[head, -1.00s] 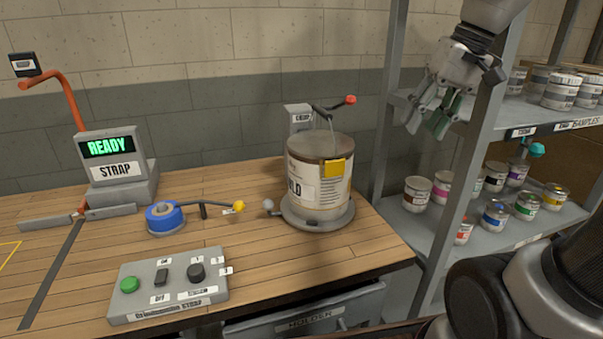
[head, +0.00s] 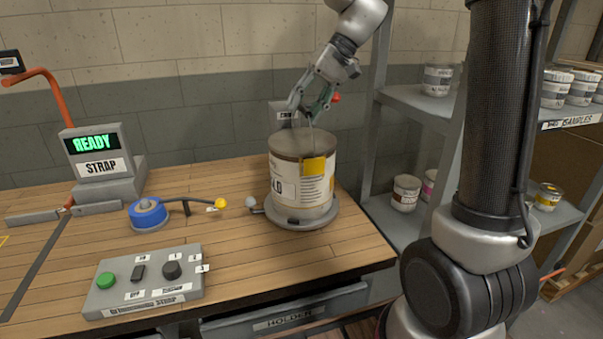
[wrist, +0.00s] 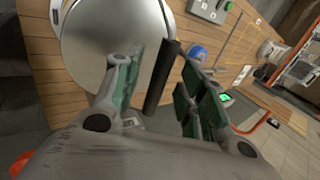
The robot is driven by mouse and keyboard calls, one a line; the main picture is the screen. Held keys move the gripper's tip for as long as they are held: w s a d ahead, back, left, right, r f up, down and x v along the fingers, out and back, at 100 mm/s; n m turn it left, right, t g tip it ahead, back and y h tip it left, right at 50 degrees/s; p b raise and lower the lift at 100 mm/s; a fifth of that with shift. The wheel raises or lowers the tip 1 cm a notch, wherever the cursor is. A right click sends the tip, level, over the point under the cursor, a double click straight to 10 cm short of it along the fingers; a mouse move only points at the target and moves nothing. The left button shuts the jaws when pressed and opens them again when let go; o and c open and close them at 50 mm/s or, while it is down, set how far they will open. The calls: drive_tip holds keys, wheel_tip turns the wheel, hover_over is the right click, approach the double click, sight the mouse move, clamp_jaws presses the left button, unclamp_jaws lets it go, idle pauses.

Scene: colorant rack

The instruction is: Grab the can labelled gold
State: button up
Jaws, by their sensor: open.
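A large can (head: 304,185) with a white and yellow label stands upright on a round turntable (head: 318,219) at the right end of the bench. Its label ends in "LD"; the rest is turned out of view. My gripper (head: 310,118) is above the can's lid, around the height of its raised handle, with fingers pointing down. In the wrist view the fingers (wrist: 155,75) are apart, with a dark bar, seemingly the can's handle, between them. The can's round lid (wrist: 112,40) lies just beyond the left finger. I cannot tell whether either finger touches the handle.
Shelves (head: 420,105) with small cans stand at right, partly behind my arm.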

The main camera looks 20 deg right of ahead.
drive_tip(key=shift+a+f, duration=0.35)
drive_tip(key=shift+f, duration=0.15)
clamp_jaws()
drive_tip(key=shift+r, duration=0.1)
